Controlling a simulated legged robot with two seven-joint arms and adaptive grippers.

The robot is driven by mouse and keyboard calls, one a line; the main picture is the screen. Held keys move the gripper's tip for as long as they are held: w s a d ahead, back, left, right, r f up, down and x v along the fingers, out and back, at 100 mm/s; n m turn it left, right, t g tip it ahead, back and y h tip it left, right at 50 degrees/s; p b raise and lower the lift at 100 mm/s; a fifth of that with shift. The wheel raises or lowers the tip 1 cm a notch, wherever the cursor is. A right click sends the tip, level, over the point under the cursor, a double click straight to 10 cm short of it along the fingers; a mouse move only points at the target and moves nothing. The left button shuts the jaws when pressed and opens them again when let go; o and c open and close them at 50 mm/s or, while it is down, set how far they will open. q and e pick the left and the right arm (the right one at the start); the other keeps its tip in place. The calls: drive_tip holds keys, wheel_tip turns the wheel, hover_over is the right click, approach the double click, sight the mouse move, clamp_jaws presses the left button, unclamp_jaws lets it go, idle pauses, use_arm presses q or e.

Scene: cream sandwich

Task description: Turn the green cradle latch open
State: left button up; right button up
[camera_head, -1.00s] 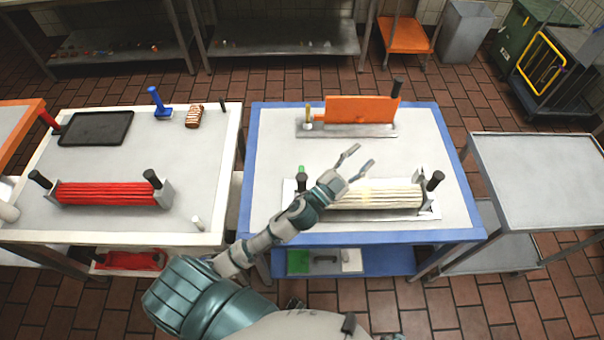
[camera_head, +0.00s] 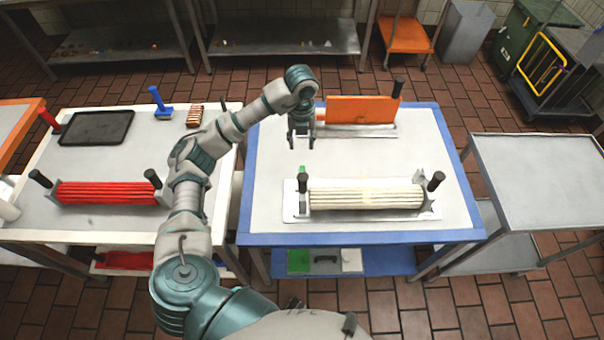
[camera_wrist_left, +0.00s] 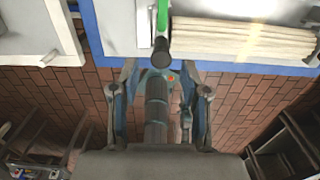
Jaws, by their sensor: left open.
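The green latch (camera_head: 302,169) is a small green piece at the left end of the white cradle (camera_head: 294,211), behind a black-knobbed post (camera_head: 302,183). In the left wrist view the green latch (camera_wrist_left: 162,16) shows at the top, next to the black knob (camera_wrist_left: 161,52). The cradle holds a stack of cream-coloured slats (camera_head: 366,196). My left gripper (camera_head: 302,145) points down above the table, a little behind the latch and apart from it. Its two fingers are spread and empty; they also show in the left wrist view (camera_wrist_left: 158,85). My right gripper is not in view.
An orange block (camera_head: 360,109) stands on a plate at the back of the blue-edged table (camera_head: 262,239). A red slatted stack (camera_head: 108,193) sits on the left table. My left arm crosses that table's right side. A bare grey table (camera_head: 540,180) stands at right.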

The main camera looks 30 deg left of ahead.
use_arm(q)
drive_tip(key=f, duration=1.7)
drive_tip(key=shift+d+f, duration=0.1)
drive_tip(key=shift+d, duration=0.1)
clamp_jaws()
